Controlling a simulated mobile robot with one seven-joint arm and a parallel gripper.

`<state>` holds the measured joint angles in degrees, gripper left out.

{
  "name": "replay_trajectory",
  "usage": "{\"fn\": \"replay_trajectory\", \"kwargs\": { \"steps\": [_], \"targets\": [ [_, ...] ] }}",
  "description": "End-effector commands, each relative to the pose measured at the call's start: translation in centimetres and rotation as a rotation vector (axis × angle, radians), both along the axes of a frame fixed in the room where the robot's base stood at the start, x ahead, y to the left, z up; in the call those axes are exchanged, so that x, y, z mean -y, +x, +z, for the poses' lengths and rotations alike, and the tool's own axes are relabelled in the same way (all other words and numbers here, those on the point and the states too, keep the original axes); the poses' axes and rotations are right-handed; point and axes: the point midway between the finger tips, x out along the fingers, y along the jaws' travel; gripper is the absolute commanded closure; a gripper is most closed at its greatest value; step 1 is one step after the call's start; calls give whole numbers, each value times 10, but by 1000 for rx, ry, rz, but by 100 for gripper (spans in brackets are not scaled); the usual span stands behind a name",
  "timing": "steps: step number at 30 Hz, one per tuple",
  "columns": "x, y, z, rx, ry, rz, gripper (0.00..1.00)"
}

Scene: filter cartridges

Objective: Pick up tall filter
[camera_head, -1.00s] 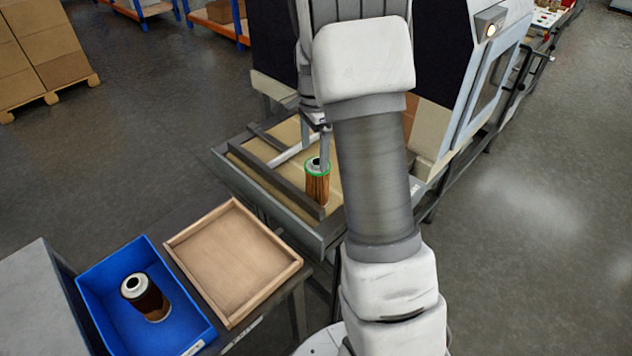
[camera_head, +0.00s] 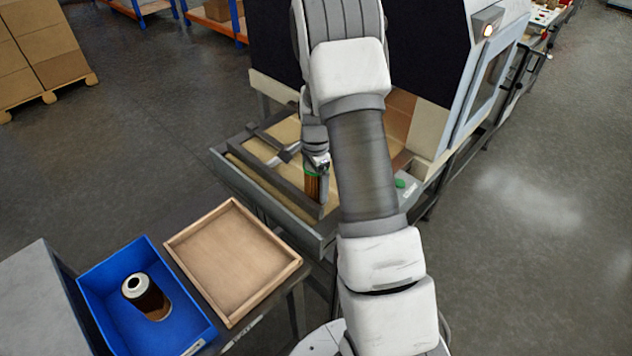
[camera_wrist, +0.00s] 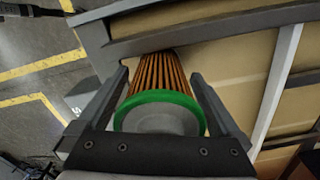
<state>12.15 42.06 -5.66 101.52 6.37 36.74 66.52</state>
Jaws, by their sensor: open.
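The tall filter (camera_head: 312,188) has a green rim and orange-brown pleats and stands upright on the machine's tray (camera_head: 235,157). In the wrist view the filter (camera_wrist: 160,75) lies between the two fingers of my gripper (camera_wrist: 160,92), its green-rimmed top nearest the palm. My gripper (camera_head: 317,168) is open, with one finger on each side of the filter. A gap shows between the fingers and the pleats in the wrist view. In the head view my gripper and wrist hide the filter's top and part of its side.
A dark rail (camera_head: 275,182) runs beside the filter on the tray. A blue bin (camera_head: 108,290) holds a dark filter (camera_head: 145,294) with a white top. An empty wooden tray (camera_head: 232,262) stands beside the bin. A green button (camera_head: 400,183) sits right of my arm.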

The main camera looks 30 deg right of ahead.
Motion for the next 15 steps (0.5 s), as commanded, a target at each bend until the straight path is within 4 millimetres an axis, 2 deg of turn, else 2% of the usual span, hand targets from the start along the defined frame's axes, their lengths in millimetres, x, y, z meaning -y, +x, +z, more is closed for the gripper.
{"fn": "replay_trajectory", "kwargs": {
  "steps": [4,15],
  "targets": [
    [0,0,0,0,0,0,2],
    [0,0,0,0,-1,0,68]
  ]
}}
